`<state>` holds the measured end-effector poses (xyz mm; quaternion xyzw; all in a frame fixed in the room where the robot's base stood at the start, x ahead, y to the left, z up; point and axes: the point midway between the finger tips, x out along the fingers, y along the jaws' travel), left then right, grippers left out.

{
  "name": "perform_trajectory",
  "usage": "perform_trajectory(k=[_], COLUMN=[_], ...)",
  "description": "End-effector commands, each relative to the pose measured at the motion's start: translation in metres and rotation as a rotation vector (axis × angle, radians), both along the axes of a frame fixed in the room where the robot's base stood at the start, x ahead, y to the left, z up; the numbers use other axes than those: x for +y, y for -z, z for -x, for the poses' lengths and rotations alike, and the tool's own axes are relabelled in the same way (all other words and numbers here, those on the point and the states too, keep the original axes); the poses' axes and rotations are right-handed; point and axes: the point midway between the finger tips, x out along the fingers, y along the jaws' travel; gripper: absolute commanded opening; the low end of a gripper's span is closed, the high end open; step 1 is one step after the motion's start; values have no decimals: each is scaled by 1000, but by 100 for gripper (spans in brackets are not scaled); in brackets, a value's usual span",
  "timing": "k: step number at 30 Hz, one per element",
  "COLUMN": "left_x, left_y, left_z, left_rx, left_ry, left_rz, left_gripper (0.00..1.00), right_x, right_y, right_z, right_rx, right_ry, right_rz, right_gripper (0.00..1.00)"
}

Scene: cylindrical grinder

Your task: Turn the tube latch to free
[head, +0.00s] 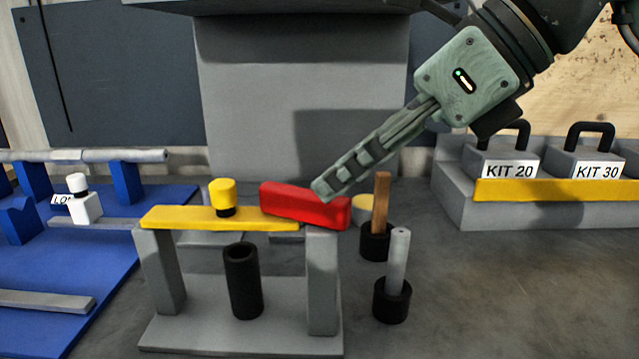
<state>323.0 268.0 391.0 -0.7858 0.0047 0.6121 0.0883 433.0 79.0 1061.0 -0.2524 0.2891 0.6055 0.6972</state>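A red latch block (285,203) lies at the right end of a yellow bar (170,218), extending past the bar's end. The bar spans two grey posts on a grey base (240,337). A yellow knob (222,191) with a black neck stands on the bar. A black tube (243,281) stands upright below the bar. My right gripper (322,189) reaches down from the upper right, its tip at the red latch and partly in front of it. Contact is unclear. Its fingers are seen edge-on, so their opening is hidden. My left gripper is out of view.
Right of the stand, a brown rod (381,203) and a grey rod (398,249) stand in black cups. A blue fixture (60,260) with a white knobbed block (85,208) lies left. KIT 20 (500,160) and KIT 30 (585,162) sit on a grey shelf. The front-right surface is clear.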

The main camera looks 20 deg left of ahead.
Motion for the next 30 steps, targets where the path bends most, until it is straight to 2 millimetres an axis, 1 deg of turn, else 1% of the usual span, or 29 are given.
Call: perform_trajectory(k=[3,9,13,20,21,30], left_x=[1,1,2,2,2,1], left_y=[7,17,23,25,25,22], left_z=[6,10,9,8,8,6], left_rx=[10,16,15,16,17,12], left_ry=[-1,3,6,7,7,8], left_rz=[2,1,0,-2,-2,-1], left_gripper=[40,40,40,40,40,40], right_x=[15,33,38,39,39,39], right_y=[14,32,38,39,39,39], right_z=[-1,-4,-5,-5,-5,-5], right_rx=[3,2,3,2,2,2], right_ry=[-3,-2,-1,-1,-1,-1], right_rz=[1,-1,-2,-3,-3,-3], right_gripper=[40,40,40,40,38,1])
